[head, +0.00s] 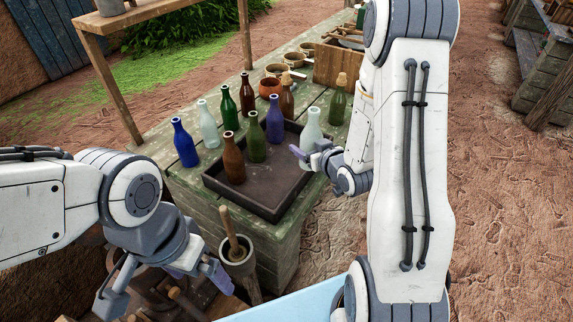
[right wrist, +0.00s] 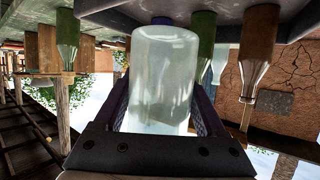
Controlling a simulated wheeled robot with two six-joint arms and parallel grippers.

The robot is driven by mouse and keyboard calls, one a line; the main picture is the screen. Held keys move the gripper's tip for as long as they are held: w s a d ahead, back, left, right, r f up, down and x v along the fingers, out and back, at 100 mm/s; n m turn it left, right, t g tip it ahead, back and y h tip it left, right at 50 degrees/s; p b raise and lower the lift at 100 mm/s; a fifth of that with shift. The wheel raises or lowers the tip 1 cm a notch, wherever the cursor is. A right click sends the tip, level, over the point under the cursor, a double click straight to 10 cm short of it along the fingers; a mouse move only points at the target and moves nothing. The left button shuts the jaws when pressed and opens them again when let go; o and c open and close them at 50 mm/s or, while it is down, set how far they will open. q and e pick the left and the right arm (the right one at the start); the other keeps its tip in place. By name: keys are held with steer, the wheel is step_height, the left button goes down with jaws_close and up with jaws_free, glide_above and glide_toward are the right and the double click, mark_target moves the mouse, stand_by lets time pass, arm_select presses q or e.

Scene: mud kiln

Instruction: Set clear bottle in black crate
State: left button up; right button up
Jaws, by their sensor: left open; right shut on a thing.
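My right gripper (head: 316,153) is shut on a clear bottle (head: 311,124), which it holds upright at the right side of the black crate (head: 225,186). The clear bottle also fills the middle of the right wrist view (right wrist: 165,75), between the two fingers, in an upside-down picture. The gripper hides its lower part in the head view, and I cannot tell whether its base touches the crate floor. A brown bottle (head: 233,162), a green bottle (head: 256,143) and a purple bottle (head: 274,122) stand in the crate. My left gripper (head: 165,288) is open and empty, low at the front left.
A blue bottle (head: 184,145), another pale clear bottle (head: 208,127), a green bottle (head: 229,110) and brown bottles stand on the table behind the crate. A corked green bottle (head: 338,103) stands at right. A mortar with a pestle (head: 234,248) stands before the table. The crate's front is bare.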

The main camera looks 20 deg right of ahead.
steer(key=w+a+f+b, duration=0.1)
steer(key=w+f, duration=0.1)
steer(key=w, duration=0.1)
steer(key=w+a+f+b, duration=0.1)
steer(key=w+b, duration=0.1)
steer(key=w+a+f+b, duration=0.1)
steer(key=w+f+b, duration=0.1)
steer(key=w, duration=0.1)
steer(key=shift+w+a+f, duration=0.3)
steer(key=shift+a+f, duration=0.05)
arm_select(q)
step_height(320, 180, down, 9)
steer(key=b, duration=0.2)
steer(key=shift+b, duration=0.4)
arm_select(e)
steer(key=shift+f, duration=1.9)
arm_select(q)
steer(key=shift+f, duration=0.1)
